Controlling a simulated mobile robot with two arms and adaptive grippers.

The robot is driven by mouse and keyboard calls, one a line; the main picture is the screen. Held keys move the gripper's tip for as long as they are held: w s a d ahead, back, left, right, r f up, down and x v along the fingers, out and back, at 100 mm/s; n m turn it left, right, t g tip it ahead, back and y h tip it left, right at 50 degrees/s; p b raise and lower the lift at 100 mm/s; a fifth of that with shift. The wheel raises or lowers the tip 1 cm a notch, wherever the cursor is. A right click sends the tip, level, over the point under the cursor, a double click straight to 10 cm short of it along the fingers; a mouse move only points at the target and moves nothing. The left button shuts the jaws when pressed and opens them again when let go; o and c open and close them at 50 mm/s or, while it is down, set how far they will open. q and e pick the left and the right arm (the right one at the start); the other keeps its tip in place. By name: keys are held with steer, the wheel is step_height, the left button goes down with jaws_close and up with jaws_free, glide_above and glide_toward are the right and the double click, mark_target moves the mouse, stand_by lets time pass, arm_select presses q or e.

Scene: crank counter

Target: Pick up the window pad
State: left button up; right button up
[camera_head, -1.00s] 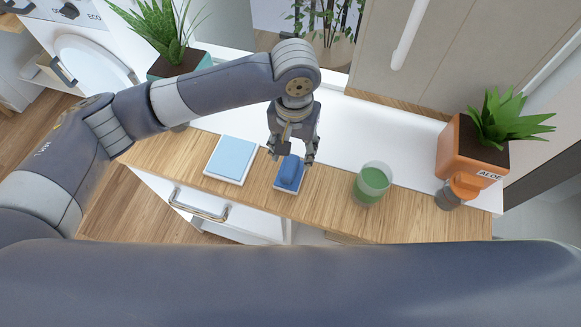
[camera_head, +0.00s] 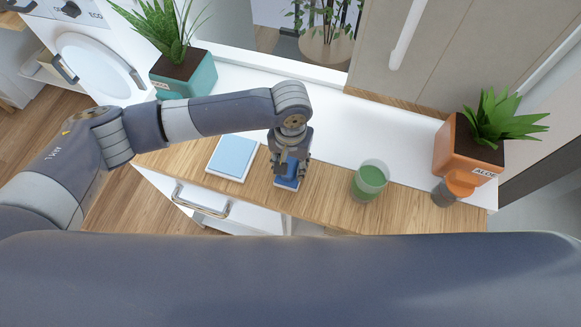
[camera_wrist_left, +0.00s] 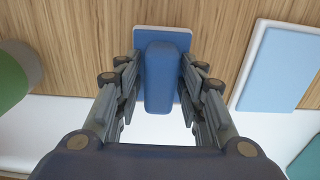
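The window pad (camera_head: 288,181) is a blue block handle on a flat blue pad with a pale edge, lying on the wooden counter. In the left wrist view the window pad (camera_wrist_left: 160,75) sits centred between the fingers. My left gripper (camera_head: 289,172) is over it, pointing down, and hides part of it. In the wrist view the left gripper (camera_wrist_left: 157,80) has its fingers apart, one on each side of the handle, with small gaps visible. My right gripper is not in view.
A light blue square pad (camera_head: 233,157) on a white base lies left of the window pad. A green glass (camera_head: 369,181) stands to the right. An orange aloe pot (camera_head: 466,150) and an orange-topped bottle (camera_head: 453,189) are further right. A teal pot (camera_head: 186,76) stands at the back left.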

arm_select(q)
steer(key=c, duration=0.4)
jaws_close()
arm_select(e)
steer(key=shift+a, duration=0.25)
